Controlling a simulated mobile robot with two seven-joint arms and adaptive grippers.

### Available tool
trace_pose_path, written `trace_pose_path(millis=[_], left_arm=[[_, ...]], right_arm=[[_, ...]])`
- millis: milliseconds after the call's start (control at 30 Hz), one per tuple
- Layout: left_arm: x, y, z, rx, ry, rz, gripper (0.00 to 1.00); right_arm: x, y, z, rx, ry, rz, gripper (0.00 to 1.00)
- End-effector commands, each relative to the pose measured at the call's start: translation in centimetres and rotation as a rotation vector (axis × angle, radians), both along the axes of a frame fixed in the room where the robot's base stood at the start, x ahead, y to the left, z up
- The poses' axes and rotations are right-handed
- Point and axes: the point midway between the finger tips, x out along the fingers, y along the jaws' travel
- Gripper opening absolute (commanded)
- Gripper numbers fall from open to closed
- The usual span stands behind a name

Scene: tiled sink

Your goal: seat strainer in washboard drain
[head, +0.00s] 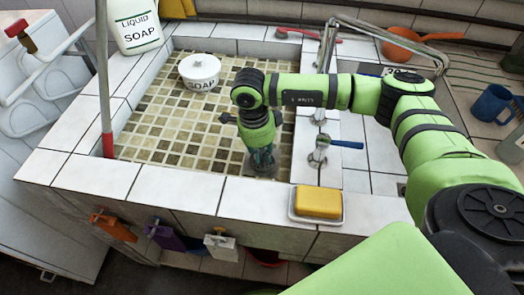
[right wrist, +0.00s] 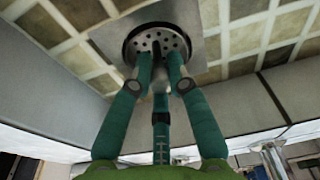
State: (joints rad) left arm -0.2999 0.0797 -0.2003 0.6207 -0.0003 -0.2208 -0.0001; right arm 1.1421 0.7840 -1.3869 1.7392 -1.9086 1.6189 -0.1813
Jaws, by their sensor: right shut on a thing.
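The strainer (right wrist: 172,40) is a round metal disc with small holes, seen in the right wrist view. It lies at the round opening of a square metal drain plate (right wrist: 113,42) set in the basin tiles. I cannot tell whether it sits flush or slightly above. My right gripper (head: 263,165) points down into the tiled basin near its front right corner. In the right wrist view its teal fingers (right wrist: 160,72) close at the strainer's middle and hide the part they grip. The ribbed washboard (head: 478,72) is at the upper right; its drain is not visible. My left gripper is out of view.
A white soap pot (head: 200,72) stands in the tiled basin (head: 165,125). A yellow sponge (head: 318,202) lies on the front rim. A blue-handled tap (head: 335,144) stands right of the basin. A blue mug (head: 490,103) and orange pan (head: 400,45) are farther right.

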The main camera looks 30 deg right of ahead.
Motion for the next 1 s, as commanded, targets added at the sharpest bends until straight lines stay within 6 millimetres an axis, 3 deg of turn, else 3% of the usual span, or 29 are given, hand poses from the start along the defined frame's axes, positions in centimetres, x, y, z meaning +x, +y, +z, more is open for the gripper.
trace_pose_path(millis=[300,333,400,800,1000], left_arm=[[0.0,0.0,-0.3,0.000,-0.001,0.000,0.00],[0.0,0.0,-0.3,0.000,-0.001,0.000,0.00],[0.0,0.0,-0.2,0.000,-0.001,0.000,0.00],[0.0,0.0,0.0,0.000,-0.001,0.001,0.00],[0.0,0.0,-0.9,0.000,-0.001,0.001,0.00]], right_arm=[[0.0,0.0,-0.3,0.001,-0.001,0.001,0.00],[0.0,0.0,-0.3,0.001,-0.001,0.001,0.22],[0.0,0.0,-0.2,0.001,-0.001,0.001,0.42],[0.1,0.1,-0.1,0.001,-0.003,0.001,0.42],[0.4,0.3,2.8,0.001,-0.006,0.002,0.42]])
